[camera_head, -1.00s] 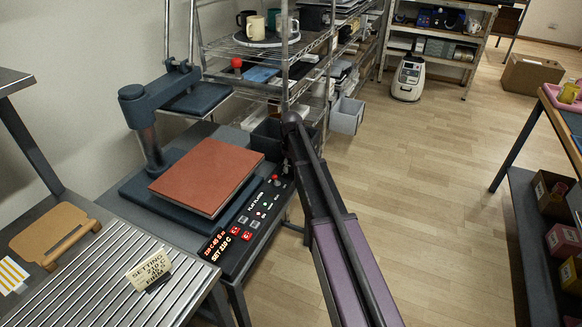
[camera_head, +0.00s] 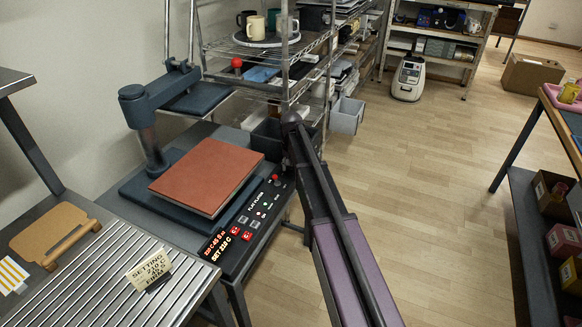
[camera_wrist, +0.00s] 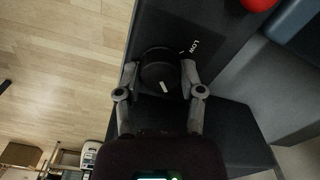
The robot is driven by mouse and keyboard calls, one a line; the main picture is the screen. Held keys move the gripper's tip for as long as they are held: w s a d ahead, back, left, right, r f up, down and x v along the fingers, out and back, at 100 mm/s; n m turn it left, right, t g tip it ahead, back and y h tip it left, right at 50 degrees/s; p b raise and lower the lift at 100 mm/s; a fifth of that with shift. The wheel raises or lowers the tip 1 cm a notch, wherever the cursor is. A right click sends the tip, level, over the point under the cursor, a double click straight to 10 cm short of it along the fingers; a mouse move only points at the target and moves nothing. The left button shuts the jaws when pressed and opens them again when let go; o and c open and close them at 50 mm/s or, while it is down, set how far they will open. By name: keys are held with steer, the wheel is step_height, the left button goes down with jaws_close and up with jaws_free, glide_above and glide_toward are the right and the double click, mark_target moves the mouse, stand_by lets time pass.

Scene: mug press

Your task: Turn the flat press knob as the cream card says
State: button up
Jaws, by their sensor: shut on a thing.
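The flat press (camera_head: 205,176) has a red-brown top pad and a dark blue frame. Its control panel (camera_head: 243,226) has lit red text that seems to read SET 210 C. The cream card (camera_head: 150,268) stands tilted on the ribbed top; it seems to read SETTING 210 C, 45 S, with a last line like FIRM. In the wrist view, the round black knob (camera_wrist: 160,75) has a white mark and sits near the word LOW on a dark face. My gripper (camera_wrist: 158,72) is shut on the knob, one finger on each side. My arm hides the gripper in the head view.
A wire shelf (camera_head: 262,75) with mugs stands behind the press. A wooden board (camera_head: 48,232) lies on the left table. A grey bin (camera_head: 347,116) hangs at the shelf's side. The wooden floor (camera_head: 430,190) right of my arm is clear.

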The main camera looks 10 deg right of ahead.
stand_by(0.3)
steer(key=o, duration=1.2)
steer(key=shift+c, duration=0.2)
steer(key=shift+n, duration=0.4)
